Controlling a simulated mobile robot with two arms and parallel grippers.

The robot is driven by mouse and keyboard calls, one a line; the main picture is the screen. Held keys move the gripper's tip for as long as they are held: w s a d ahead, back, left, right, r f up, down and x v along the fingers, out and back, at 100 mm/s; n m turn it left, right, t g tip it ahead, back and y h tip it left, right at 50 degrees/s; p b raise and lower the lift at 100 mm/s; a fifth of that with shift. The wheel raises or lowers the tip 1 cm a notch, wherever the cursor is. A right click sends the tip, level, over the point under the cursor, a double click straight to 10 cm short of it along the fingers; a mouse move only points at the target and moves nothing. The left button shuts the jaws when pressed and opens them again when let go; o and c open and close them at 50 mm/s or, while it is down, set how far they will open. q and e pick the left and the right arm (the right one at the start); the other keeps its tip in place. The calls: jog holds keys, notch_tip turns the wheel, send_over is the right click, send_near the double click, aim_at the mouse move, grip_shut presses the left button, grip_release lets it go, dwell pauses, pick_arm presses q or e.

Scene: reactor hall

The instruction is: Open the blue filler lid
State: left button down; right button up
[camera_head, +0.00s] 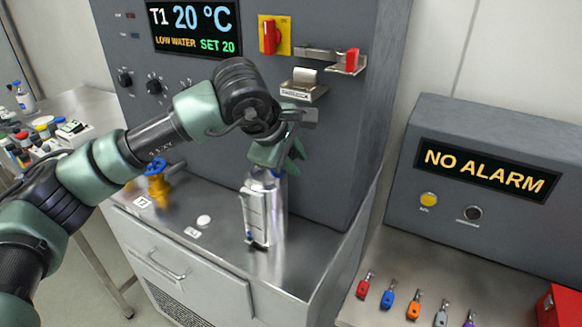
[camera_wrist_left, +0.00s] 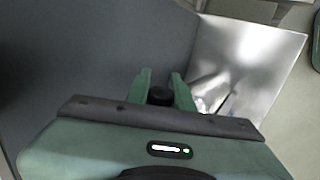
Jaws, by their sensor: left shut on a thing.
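My left gripper (camera_head: 279,160) is above the upright steel cylinder (camera_head: 277,215) on the counter, with its fingers pointing down. A small patch of the blue filler lid (camera_head: 278,173) shows at the cylinder's top, just below the fingers; the rest is hidden by the gripper. In the left wrist view the two green fingers (camera_wrist_left: 161,84) are closed around a dark round knob (camera_wrist_left: 160,96), which seems to be on the lid. The lid looks down on the cylinder, but I cannot tell its exact angle. My right gripper is not in view.
A grey cabinet with a display (camera_head: 195,28) stands behind the arm. A yellow valve with a blue handle (camera_head: 157,184) is left of the cylinder. A metal bracket (camera_head: 303,86) juts out above the gripper. Several coloured tags (camera_head: 388,298) lie on the right bench.

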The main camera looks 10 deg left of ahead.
aim_at(292, 155)
pick_arm(q)
jog(key=shift+s+d+f+y+b, duration=0.1)
jog(key=shift+d+f+y+b, duration=0.15)
jog(key=shift+y+b, duration=0.4)
jog(key=shift+m, duration=0.3)
jog(key=c, duration=1.2)
grip_release()
jog(key=shift+c, duration=0.2)
jog(key=b+v, duration=0.1)
jog(key=v, duration=0.7)
jog(key=shift+s+d+f+b, duration=0.1)
jog(key=shift+b, duration=0.25)
jog(key=shift+f, duration=0.1)
